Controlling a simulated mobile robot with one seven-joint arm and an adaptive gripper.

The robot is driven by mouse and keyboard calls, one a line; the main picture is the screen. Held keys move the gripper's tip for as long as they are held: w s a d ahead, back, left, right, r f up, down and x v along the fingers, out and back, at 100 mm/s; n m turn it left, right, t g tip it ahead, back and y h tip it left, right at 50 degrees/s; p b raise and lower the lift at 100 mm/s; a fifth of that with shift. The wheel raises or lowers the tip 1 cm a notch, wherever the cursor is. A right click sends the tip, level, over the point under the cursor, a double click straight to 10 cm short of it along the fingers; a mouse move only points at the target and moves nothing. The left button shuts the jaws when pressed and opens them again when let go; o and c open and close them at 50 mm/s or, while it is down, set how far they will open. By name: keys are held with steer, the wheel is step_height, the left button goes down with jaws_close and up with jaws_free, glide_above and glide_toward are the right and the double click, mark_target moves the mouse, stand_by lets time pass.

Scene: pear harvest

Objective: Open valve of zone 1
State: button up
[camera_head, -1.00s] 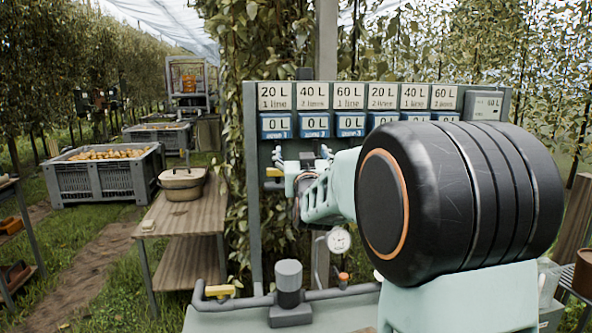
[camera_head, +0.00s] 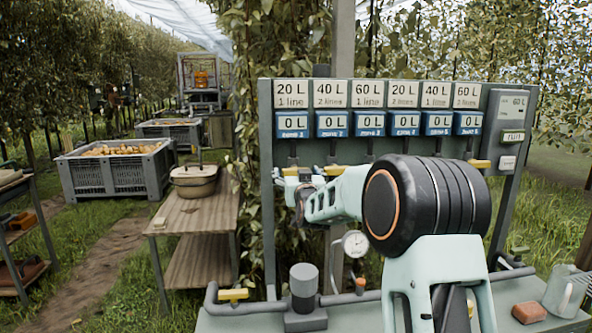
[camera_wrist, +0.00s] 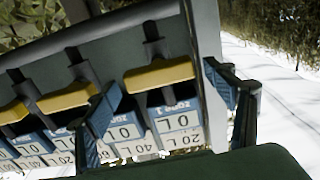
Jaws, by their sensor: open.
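The zone 1 valve has a yellow handle (camera_wrist: 160,75) on a dark stem; in the wrist view it lies crosswise between my fingers. My gripper (camera_wrist: 170,108) is open, one finger on each side of the handle; I cannot tell whether either touches it. In the head view the zone 1 sign (camera_head: 291,124) reads 0 L, with 20 L, 1 line above it. My gripper (camera_head: 298,190) is in front of the panel just below that sign, and its wrist partly hides the zone 1 valve.
The valve panel (camera_head: 266,200) carries several more zones; the zone 2 handle (camera_wrist: 67,99) is beside my left finger in the wrist view. Below are a pipe with a yellow-handled valve (camera_head: 233,295) and a gauge (camera_head: 355,243). A wooden table (camera_head: 190,215) stands left.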

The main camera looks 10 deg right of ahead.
steer(key=shift+w, duration=0.95)
steer(key=shift+c, duration=0.4)
steer(key=c, duration=1.1)
